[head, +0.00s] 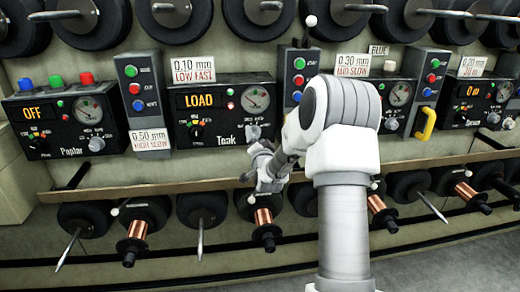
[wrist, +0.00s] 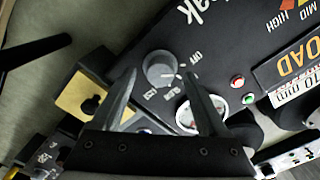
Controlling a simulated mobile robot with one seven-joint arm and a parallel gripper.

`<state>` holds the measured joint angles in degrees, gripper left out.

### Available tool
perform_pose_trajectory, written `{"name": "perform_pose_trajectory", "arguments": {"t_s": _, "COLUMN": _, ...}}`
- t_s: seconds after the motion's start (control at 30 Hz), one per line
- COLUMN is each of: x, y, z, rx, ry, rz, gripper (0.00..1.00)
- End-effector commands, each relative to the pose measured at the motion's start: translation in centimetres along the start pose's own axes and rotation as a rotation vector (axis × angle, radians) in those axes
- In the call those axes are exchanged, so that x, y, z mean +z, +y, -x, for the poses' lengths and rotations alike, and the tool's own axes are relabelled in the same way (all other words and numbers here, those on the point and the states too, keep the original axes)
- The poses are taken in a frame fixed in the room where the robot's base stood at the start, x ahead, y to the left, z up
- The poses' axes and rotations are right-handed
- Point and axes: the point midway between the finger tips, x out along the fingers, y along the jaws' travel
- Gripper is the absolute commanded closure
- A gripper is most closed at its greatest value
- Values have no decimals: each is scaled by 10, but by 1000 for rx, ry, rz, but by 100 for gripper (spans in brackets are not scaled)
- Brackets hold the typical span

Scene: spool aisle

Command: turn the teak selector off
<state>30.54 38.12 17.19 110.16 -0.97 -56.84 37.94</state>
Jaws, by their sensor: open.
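The Teak panel (head: 225,120) is a black box in the middle of the head view, its yellow display (head: 199,100) reading LOAD. Its grey round selector (head: 254,132) sits at the lower right of the panel. In the wrist view the selector (wrist: 160,69) has a pale pointer line towards its right side, with labels around it, OFF among them; the exact setting is hard to tell. My gripper (wrist: 160,76) is open, its two fingers on either side of the selector in that view; contact cannot be told. In the head view my gripper (head: 254,160) is just below the selector.
The Poplar panel (head: 60,120), reading OFF, is at the left. Button boxes (head: 143,90) with red, green and blue buttons flank the Teak panel. A yellow handle (head: 427,123) is at the right.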

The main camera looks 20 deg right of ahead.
Motion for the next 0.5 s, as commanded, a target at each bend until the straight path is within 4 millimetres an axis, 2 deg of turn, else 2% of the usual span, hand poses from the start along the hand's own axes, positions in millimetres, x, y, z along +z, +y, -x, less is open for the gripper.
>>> {"name": "perform_pose_trajectory", "arguments": {"t_s": 0.17, "x": -2, "y": -1, "z": 24, "rx": 1, "ry": -1, "rz": 1, "gripper": 24}}
{"name": "perform_pose_trajectory", "arguments": {"t_s": 0.5, "x": -1, "y": -1, "z": 91, "rx": 1, "ry": -2, "rz": 1, "gripper": 24}}
